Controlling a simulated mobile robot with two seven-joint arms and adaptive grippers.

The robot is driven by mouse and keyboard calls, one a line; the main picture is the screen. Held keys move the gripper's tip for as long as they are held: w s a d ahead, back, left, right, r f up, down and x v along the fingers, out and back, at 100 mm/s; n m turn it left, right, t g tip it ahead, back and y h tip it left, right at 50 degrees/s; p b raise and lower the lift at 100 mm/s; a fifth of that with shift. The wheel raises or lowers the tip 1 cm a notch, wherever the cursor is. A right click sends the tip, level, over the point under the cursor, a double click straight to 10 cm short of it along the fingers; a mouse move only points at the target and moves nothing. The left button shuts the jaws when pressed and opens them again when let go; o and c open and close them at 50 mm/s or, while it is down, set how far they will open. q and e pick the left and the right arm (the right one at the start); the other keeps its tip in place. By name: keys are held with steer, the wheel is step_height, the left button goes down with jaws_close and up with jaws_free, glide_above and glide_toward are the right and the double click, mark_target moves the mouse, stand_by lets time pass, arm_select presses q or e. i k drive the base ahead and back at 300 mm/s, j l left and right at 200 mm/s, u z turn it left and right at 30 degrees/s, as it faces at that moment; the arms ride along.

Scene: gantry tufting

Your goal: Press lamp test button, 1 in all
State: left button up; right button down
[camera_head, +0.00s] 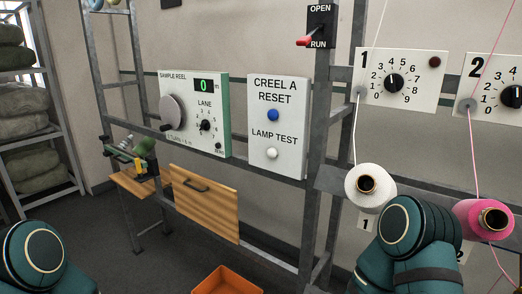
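The lamp test button (272,153) is a round white button below the words LAMP TEST on a white panel (262,123). A blue button (273,115) sits above it under the words CREEL A RESET. Nothing covers the lamp test button. Parts of my two teal arms show at the bottom left and bottom right, both apart from the panel in the picture. Neither gripper shows in this view.
A sample reel box (195,113) is left of the panel, above a wooden drawer front (205,203). A red-handled OPEN/RUN switch (319,27) is above right. White (357,187) and pink (468,216) yarn cones stand right. An orange bin (226,281) is below.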

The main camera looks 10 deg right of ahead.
mark_target(272, 152)
steer(key=i+j, duration=0.2)
steer(key=j, duration=0.15)
steer(key=i+j+z, duration=0.15)
steer(key=j, duration=0.15)
steer(key=i+j, duration=0.2)
steer(key=j, duration=0.15)
steer(key=i+j+z, duration=0.15)
steer(key=j, duration=0.2)
steer(key=i+j, duration=0.15)
steer(key=j, duration=0.25)
steer(key=z, duration=0.05)
